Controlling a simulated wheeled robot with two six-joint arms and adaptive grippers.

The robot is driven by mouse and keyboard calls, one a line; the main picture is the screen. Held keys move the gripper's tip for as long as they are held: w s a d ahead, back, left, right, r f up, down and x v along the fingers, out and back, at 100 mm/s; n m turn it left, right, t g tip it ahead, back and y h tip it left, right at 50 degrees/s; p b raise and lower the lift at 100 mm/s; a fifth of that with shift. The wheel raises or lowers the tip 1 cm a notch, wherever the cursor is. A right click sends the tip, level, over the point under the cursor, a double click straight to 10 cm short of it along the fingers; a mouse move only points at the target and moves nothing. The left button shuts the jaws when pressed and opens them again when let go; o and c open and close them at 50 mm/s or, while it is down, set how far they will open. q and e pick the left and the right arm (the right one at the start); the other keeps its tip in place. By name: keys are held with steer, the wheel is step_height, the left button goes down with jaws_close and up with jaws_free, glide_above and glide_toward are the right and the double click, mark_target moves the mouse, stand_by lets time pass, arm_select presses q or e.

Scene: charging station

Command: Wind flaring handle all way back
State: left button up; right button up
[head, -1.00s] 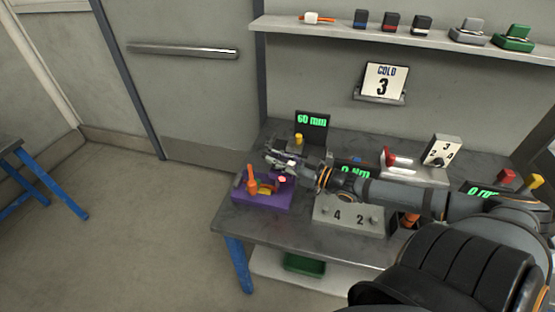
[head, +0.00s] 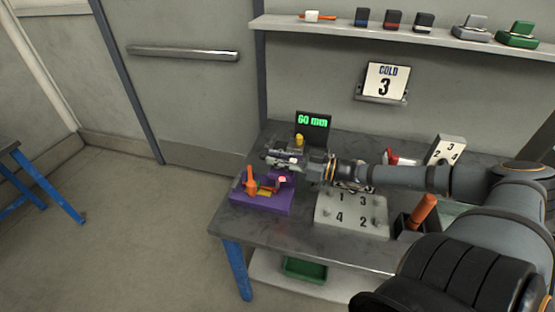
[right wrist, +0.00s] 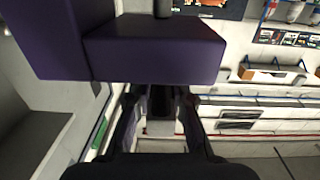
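A purple fixture (head: 255,203) sits at the left front corner of the bench. An orange handle (head: 251,181) stands up, slightly tilted, at its left side; I take this for the flaring handle. My right gripper (head: 272,158) is just behind and above the fixture, pointing left, apart from the orange handle. In the right wrist view its fingers (right wrist: 160,105) are spread with nothing clearly held between them. A purple block (right wrist: 155,48) fills the upper part of that view, close to the fingers. My left gripper is not in view.
A display reading 60 mm (head: 312,127) with a yellow knob (head: 299,140) stands behind my gripper. A numbered plate (head: 352,213) lies right of the fixture, under my forearm. An orange grip (head: 423,211) stands in a dark holder. A shelf (head: 400,37) runs above.

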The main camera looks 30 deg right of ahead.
steer(key=o, duration=0.4)
